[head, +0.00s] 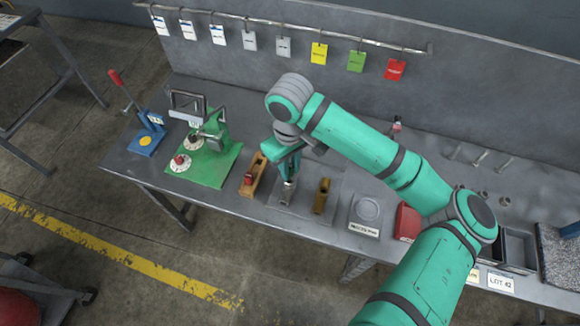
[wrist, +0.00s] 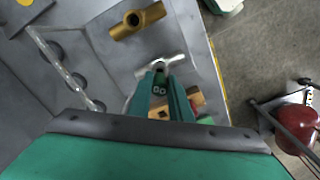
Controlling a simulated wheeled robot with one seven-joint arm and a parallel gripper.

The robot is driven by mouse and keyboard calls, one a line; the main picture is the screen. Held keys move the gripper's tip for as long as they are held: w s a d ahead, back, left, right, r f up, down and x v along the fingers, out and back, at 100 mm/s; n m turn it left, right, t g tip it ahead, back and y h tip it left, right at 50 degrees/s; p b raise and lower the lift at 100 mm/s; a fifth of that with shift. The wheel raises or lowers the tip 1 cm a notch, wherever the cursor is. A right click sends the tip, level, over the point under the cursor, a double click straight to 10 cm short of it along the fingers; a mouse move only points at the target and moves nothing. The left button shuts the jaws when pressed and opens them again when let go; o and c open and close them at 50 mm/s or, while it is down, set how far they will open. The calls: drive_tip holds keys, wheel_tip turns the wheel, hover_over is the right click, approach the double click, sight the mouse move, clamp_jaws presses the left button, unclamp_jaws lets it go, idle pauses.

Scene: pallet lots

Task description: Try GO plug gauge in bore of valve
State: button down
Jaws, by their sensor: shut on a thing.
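My gripper (wrist: 159,92) is shut on the GO plug gauge (wrist: 159,88), whose dark end with pale lettering shows between the fingers in the wrist view. In the head view my gripper (head: 289,172) is low over the grey plate. A silver valve (wrist: 158,66) with side arms is right by the fingertips; it also shows below them in the head view (head: 288,186). The gauge's lower end is hidden, so I cannot tell whether it is in the bore. A brass valve (head: 322,197) stands just right of it, also in the wrist view (wrist: 138,20).
A wooden holder (head: 254,176) with a red-marked piece is close left of my gripper. Beyond it are a green fixture (head: 208,160) and a blue press (head: 146,140). A labelled round pad (head: 367,209), a red object (head: 408,222) and grey bins (head: 518,248) are to the right.

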drive_tip(key=shift+f, duration=1.3)
drive_tip(key=shift+f, duration=0.25)
drive_tip(key=shift+r, duration=0.15)
idle(0.4)
drive_tip(key=shift+r, duration=2.45)
